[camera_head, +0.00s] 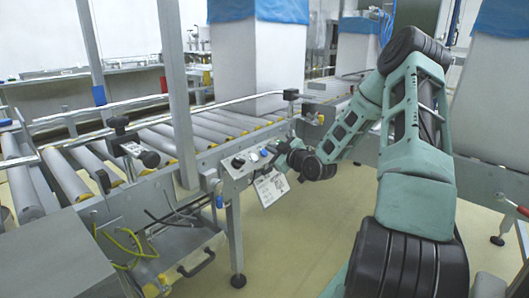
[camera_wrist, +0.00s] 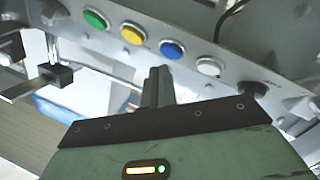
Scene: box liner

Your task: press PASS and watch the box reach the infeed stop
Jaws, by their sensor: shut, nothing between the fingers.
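The control panel (camera_head: 240,163) is on the side of the roller conveyor, with a paper sheet (camera_head: 270,187) hanging below it. In the wrist view the panel shows a green button (camera_wrist: 95,19), a yellow button (camera_wrist: 132,33), a blue button (camera_wrist: 172,49) and a whitish button (camera_wrist: 209,66) in a row. No label is readable, so I cannot tell which is PASS. My gripper (camera_wrist: 160,72) is shut and empty, its tips close to the blue button; contact cannot be told. It also shows at the panel in the head view (camera_head: 277,151). A tall white box (camera_head: 257,62) with a blue liner stands at the conveyor.
A grey post (camera_head: 178,90) rises beside the conveyor left of the panel. Black clamps (camera_head: 133,146) sit on the near rail. More lined white boxes stand behind (camera_head: 362,48) and at right (camera_head: 490,80). A dark knob (camera_wrist: 252,89) is at the row's end.

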